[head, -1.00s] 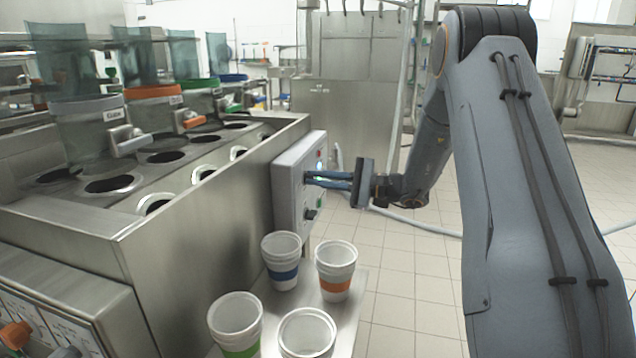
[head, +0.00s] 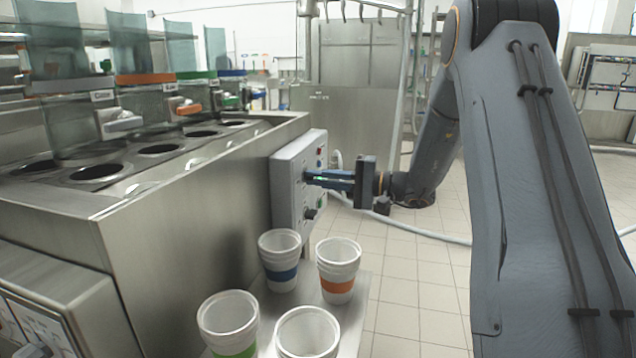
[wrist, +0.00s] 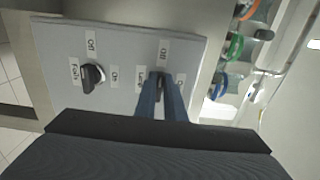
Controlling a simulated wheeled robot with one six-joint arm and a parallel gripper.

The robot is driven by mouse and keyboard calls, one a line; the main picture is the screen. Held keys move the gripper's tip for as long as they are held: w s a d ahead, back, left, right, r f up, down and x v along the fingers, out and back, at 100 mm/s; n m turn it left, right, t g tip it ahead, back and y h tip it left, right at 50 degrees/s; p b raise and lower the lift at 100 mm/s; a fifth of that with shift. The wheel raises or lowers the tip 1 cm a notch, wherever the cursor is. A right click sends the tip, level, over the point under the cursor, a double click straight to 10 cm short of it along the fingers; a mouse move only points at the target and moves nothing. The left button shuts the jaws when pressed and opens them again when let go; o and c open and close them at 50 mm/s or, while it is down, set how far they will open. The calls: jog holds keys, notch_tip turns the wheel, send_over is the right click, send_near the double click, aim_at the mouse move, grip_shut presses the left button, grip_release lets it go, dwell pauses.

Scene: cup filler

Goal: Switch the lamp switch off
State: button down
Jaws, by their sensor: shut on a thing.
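The grey control panel (head: 290,190) is on the end of the steel counter. In the wrist view, the panel (wrist: 60,45) has two rotary switches with Off and On labels. The black fans switch (wrist: 92,77) is in plain view at left. The lamp switch is at the fingertips, mostly hidden by them; its label beside them is partly covered. My gripper (head: 307,178) reaches the panel from the right. Its blue fingers (wrist: 161,78) are shut on the lamp switch. The switch's exact pointing is hard to tell.
Stacked cups with blue (head: 281,262) and orange (head: 338,270) bands stand on a steel shelf below the panel, with more cups in front. Steel counter (head: 190,220) with dispensers fills the left. The floor (head: 410,300) right of the shelf is clear.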

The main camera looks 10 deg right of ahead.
dwell(0.3)
jog(key=c, duration=1.8)
grip_release()
jog(key=shift+c, duration=0.2)
jog(key=shift+d, duration=0.1)
jog(key=v, duration=0.7)
jog(key=shift+s+d+p, duration=0.15)
jog(key=shift+d+p, duration=0.1)
jog(key=shift+p, duration=0.05)
